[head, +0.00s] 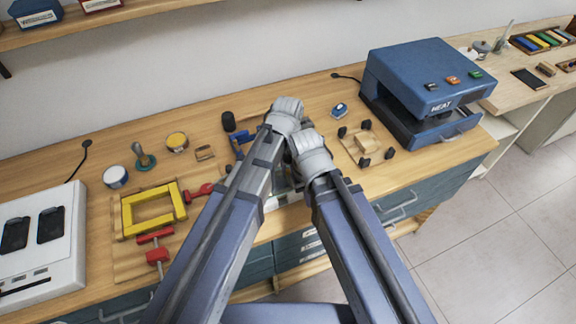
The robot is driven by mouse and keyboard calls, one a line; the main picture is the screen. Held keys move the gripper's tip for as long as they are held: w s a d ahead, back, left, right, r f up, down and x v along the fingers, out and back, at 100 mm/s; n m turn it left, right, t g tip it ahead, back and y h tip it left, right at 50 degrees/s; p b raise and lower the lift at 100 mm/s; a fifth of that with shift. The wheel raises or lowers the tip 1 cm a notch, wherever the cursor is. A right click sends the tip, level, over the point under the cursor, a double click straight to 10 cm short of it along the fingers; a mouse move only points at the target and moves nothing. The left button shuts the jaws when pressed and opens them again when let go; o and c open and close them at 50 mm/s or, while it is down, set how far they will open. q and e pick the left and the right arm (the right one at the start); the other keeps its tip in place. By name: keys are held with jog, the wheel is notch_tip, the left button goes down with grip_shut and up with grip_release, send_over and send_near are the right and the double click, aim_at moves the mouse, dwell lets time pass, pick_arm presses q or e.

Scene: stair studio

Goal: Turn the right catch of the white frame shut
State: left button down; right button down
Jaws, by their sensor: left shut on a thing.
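A small part of the white frame (290,197) shows as a pale strip in the gap between my two forearms, near the table's front edge. My arms cover most of it, and its right catch is hidden, so I cannot tell how the catch stands. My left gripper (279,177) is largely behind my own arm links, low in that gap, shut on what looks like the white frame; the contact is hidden. My right arm's wrist (310,157) is beside it on the right; its jaws are hidden.
A yellow frame (152,208) with red clamps lies on a board at left, beside a white device (42,243). A wooden board with black knobs (366,144) and a blue heat press (428,88) stand at right. Small jars and a stamp (144,157) stand behind.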

aim_at(287, 169)
pick_arm(q)
jog(key=shift+w+a+m, duration=0.1)
jog(key=shift+w+m, duration=0.1)
jog(key=shift+m, duration=0.6)
jog(key=c, duration=0.8)
grip_release()
jog(key=shift+c, duration=0.2)
notch_tip(287, 169, up, 8)
jog(key=p, duration=0.8)
jog(key=shift+f, duration=0.1)
pick_arm(e)
notch_tip(287, 169, up, 8)
jog(key=shift+f, duration=0.1)
